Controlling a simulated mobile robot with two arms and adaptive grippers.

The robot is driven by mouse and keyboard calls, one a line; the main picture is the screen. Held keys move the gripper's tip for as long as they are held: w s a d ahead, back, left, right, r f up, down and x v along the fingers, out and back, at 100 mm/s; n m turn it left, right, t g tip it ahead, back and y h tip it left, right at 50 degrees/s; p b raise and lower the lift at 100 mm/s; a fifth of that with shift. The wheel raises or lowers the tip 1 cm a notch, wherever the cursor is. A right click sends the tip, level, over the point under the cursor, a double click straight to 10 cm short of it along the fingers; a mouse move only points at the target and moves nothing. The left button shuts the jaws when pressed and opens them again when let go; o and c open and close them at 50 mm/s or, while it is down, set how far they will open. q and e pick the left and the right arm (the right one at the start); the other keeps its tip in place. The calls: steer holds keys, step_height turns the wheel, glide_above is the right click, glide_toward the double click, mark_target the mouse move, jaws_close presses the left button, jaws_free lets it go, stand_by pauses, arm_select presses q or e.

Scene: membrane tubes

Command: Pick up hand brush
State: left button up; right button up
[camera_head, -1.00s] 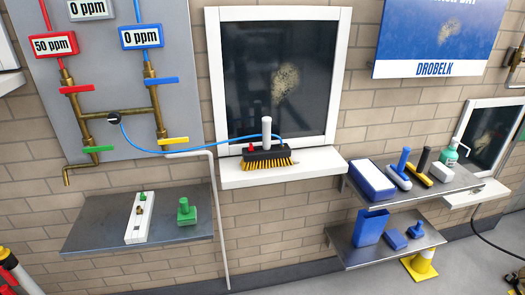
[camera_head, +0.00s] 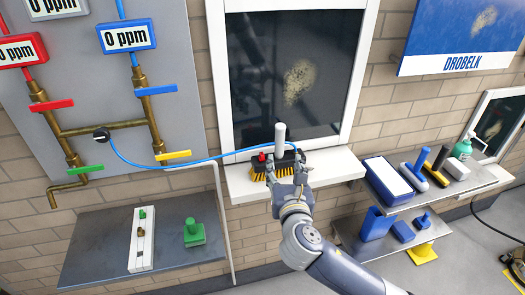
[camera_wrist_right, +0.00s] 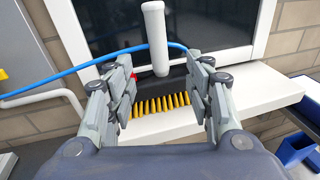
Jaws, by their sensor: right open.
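The hand brush stands on the white window sill, with an upright white handle (camera_head: 280,136), a dark body and yellow bristles (camera_head: 259,174). A red knob (camera_head: 262,157) sits on its left end, and a blue hose (camera_head: 200,160) runs to it. My right gripper (camera_head: 287,178) is open in front of the brush and hides part of its body. In the right wrist view the open fingers (camera_wrist_right: 160,92) stand left and right of the brush's handle and bristles (camera_wrist_right: 160,105); contact cannot be told. My left gripper is not in view.
The sill (camera_head: 335,168) has free room to the right. A shelf (camera_head: 480,185) at the right holds a white-and-blue box (camera_head: 388,180) and other brushes. The window (camera_head: 290,70) lies behind the brush.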

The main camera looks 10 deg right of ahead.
mark_target(281, 141)
steer(key=shift+n, duration=0.3)
steer(key=w, duration=0.1)
steer(key=w+r, duration=0.1)
steer(key=w, duration=0.1)
steer(key=w+r, duration=0.1)
steer(key=w, duration=0.1)
steer(key=shift+d+r+p, duration=0.1)
steer(key=shift+d+p, duration=0.15)
steer(key=shift+p, duration=0.05)
steer(key=shift+w+d+f+p, duration=0.1)
steer(key=shift+w+d+p, duration=0.05)
steer(key=shift+w, duration=0.75)
steer(key=shift+w+d+f+p, duration=0.1)
steer(key=shift+w+d+p, duration=0.1)
steer(key=shift+w, duration=0.7)
steer(key=shift+w+d+f+p, duration=0.1)
steer(key=shift+w+d+p, duration=0.05)
steer(key=shift+w, duration=0.75)
steer(key=shift+s, duration=0.1)
steer(key=shift+c, duration=0.3)
jaws_close()
steer(key=shift+r, duration=0.2)
